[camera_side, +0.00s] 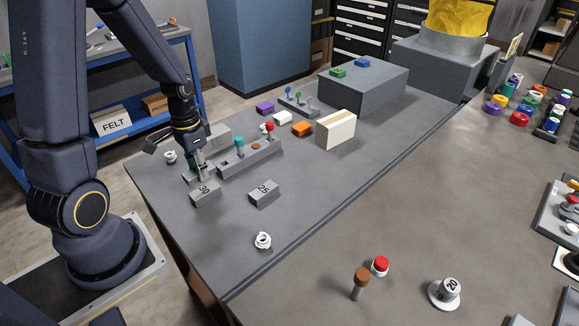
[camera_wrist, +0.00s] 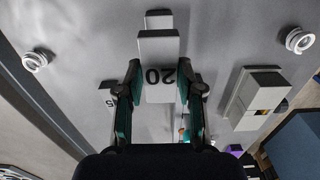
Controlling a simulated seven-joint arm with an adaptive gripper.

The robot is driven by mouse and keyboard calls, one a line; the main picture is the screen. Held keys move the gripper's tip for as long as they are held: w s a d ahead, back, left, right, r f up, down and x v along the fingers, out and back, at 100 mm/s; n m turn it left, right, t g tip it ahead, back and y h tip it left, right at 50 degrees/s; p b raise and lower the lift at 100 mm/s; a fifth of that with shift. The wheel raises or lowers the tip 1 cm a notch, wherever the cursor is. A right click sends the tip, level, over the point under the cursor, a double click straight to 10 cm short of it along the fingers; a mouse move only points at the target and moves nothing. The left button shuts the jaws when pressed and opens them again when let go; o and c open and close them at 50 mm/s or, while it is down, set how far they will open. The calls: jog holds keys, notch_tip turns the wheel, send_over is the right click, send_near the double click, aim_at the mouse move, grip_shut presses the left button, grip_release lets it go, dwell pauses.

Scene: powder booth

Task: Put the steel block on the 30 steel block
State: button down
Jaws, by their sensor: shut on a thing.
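My gripper (camera_side: 200,168) is over the left part of the grey table, beside the 30 steel block (camera_side: 203,195). In the wrist view my gripper (camera_wrist: 160,82) has its teal-padded fingers on both sides of a grey steel block marked 20 (camera_wrist: 160,92), shut on it. This held block is mostly hidden by the fingers in the side view. The grey block just beyond it in the wrist view (camera_wrist: 158,17) looks like the 30 block, partly covered. I cannot tell the gap between them. A 25 steel block (camera_side: 264,194) lies to the right, apart.
A grey rail with coloured knobs (camera_side: 255,157) stands close behind my gripper, with a grey box (camera_side: 214,135) near it. A white ring (camera_side: 263,240) lies in front.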

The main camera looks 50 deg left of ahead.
aim_at(204, 190)
jog(key=shift+f, duration=2.35)
jog(key=c, duration=0.7)
grip_release()
jog(key=shift+f, duration=0.15)
jog(key=r, duration=1.3)
jog(key=shift+w+d, duration=0.15)
jog(key=shift+d, duration=0.15)
jog(key=s+d+r+t, duration=0.1)
jog(key=d+r+t, duration=0.1)
jog(key=d+r, duration=0.2)
jog(key=s+d+r+t, duration=0.1)
jog(key=s+d+r, duration=0.1)
jog(key=d+r, duration=0.2)
jog(key=s+d+r+t, duration=0.2)
jog(key=d+r, duration=0.2)
jog(key=d, duration=0.1)
jog(key=shift+s+d+r+t, duration=0.1)
jog(key=shift+d+r+t, duration=0.1)
jog(key=shift+r+t, duration=0.15)
